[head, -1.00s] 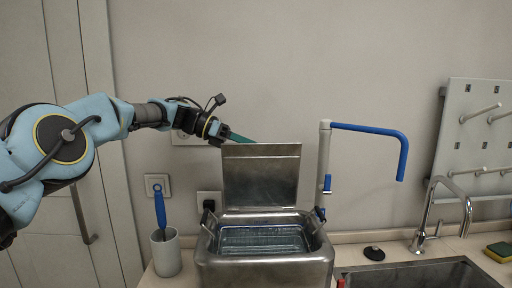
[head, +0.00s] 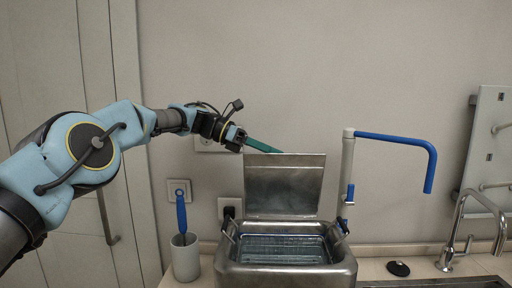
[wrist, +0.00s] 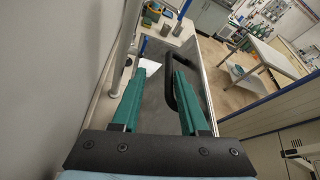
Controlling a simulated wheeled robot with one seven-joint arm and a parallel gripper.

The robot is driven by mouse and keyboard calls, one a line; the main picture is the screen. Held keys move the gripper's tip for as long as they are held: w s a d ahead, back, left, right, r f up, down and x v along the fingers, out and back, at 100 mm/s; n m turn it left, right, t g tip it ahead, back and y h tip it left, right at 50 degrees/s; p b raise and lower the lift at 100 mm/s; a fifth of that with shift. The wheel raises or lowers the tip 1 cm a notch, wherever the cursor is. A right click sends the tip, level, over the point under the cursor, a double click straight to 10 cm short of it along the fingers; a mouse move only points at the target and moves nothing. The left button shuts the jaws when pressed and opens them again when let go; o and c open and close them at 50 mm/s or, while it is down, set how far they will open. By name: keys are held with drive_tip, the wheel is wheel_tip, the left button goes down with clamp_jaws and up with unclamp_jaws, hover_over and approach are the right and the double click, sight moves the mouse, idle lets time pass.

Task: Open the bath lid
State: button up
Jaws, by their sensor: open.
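The bath lid (head: 284,187) is a metal plate standing about upright at the back of the steel bath (head: 287,275), so the bath's basin shows open. My gripper (head: 277,150) is at the lid's upper left edge, its green fingers partly hidden behind the lid's top. In the wrist view my gripper (wrist: 160,74) has its two green fingers apart, with the grey lid (wrist: 155,112) below and between them. A black handle (wrist: 184,92) stands beside the right finger. I cannot tell whether a finger touches the lid.
A post with a blue bent arm (head: 395,139) rises on the right, near a tap (head: 470,225) and sink. The wall (head: 300,70) is close behind.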

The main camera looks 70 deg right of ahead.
drive_tip(key=v, duration=0.9)
drive_tip(key=shift+p, duration=0.3)
drive_tip(key=shift+w, duration=0.25)
